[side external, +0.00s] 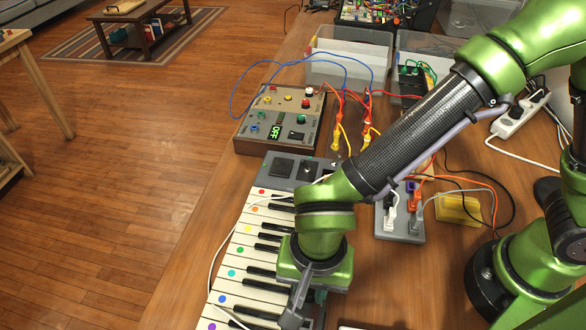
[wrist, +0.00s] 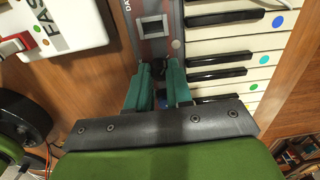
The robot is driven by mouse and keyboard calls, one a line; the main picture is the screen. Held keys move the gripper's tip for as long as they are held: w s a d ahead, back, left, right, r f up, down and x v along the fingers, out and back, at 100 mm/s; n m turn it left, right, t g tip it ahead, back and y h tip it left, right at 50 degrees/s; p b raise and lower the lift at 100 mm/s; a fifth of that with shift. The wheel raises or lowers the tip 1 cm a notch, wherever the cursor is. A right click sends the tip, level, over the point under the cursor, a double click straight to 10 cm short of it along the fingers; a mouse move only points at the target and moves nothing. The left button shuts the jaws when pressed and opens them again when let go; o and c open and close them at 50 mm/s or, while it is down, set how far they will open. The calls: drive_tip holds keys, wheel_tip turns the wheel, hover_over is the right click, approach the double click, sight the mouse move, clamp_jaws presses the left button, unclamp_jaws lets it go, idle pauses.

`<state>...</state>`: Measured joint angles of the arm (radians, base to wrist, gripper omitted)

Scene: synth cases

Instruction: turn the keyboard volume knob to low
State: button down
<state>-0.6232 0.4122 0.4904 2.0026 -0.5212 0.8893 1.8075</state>
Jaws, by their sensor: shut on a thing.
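The keyboard (side external: 240,262) lies along the table's left edge in the side external view, its white keys marked with coloured dots. My gripper (side external: 313,299) is low over its near right side, and the arm hides the panel there. In the wrist view the keys (wrist: 230,45) are at upper right, beside a grey panel strip (wrist: 153,22) with a small display. My gripper (wrist: 160,76) has its two teal fingers shut around a small dark knob (wrist: 163,71) on that strip. The fingers cover most of the knob, so its pointer and setting cannot be read.
A beige control box (side external: 280,120) showing "OFF" stands behind the keyboard, with blue, red and yellow leads. A grey socket box (side external: 399,226) and a yellow block (side external: 459,209) are to the right. A white labelled box (wrist: 70,22) is left of the strip.

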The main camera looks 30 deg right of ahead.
drive_tip(key=n, duration=1.3)
drive_tip(key=shift+w+n, duration=0.1)
drive_tip(key=shift+n, duration=0.2)
drive_tip(key=n, duration=0.6)
drive_tip(key=shift+a+g, duration=0.1)
drive_tip(key=shift+g, duration=0.2)
drive_tip(key=n, duration=0.6)
drive_tip(key=shift+n, duration=0.3)
drive_tip(key=n, duration=0.6)
drive_tip(key=shift+r, duration=0.1)
drive_tip(key=n, duration=0.6)
drive_tip(key=shift+n, duration=0.3)
drive_tip(key=n, duration=0.6)
drive_tip(key=shift+h, duration=0.3)
drive_tip(key=n, duration=0.7)
drive_tip(key=shift+n, duration=0.3)
